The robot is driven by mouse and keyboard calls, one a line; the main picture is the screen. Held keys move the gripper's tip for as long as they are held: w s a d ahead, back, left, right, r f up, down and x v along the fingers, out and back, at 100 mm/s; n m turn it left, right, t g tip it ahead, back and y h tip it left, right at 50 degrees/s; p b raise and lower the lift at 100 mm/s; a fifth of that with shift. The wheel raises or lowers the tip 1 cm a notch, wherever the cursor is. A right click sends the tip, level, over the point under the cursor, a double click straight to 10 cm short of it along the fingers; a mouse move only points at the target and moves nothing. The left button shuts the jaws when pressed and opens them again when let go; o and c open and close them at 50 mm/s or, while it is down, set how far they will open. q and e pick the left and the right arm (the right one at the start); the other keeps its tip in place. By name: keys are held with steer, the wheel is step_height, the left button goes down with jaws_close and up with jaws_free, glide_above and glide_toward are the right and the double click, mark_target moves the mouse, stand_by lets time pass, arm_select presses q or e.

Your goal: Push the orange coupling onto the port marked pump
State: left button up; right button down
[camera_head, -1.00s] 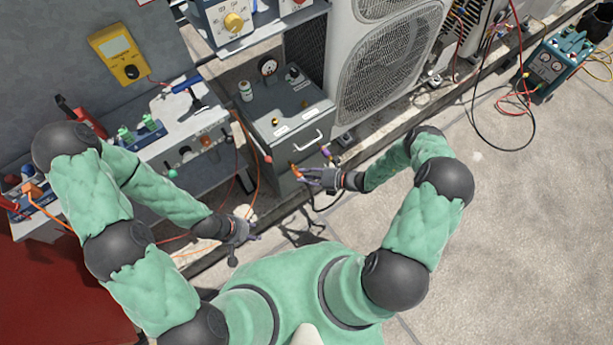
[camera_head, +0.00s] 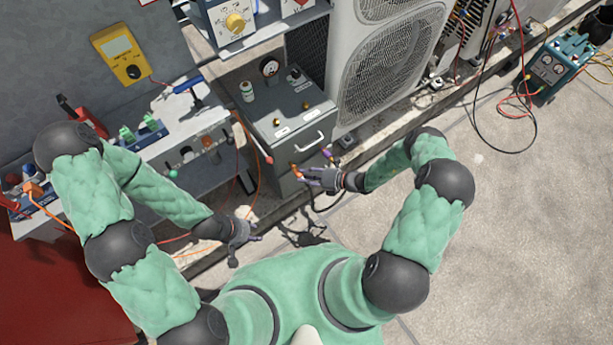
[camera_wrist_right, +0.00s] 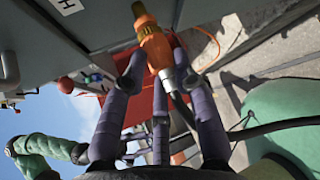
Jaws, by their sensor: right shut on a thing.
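The orange coupling (camera_wrist_right: 156,48) is between the fingers of my right gripper (camera_wrist_right: 153,80), which is shut on it. A brass end (camera_wrist_right: 140,12) stands at the coupling's far end, close to the grey panel; I cannot tell whether it belongs to the coupling or to a port. A black hose trails from the coupling. In the head view the coupling (camera_head: 296,169) is at the front of the grey box (camera_head: 290,118). The port marked pump cannot be made out. My left gripper (camera_head: 250,237) hangs low at the left, away from the box; its fingers are too small to judge.
A purple fitting (camera_head: 328,154) is on the box front, right of the coupling. A grey bench (camera_head: 190,130) stands left, a large fan unit (camera_head: 385,75) behind right. A teal gauge machine (camera_head: 562,65) stands far right.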

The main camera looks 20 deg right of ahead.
steer(key=shift+w+a, duration=0.1)
steer(key=shift+w, duration=0.15)
stand_by(0.3)
steer(key=c, duration=0.9)
jaws_free()
steer(key=s+d+p, duration=0.1)
steer(key=s+d, duration=0.1)
steer(key=s, duration=0.5)
steer(key=shift+d, duration=0.25)
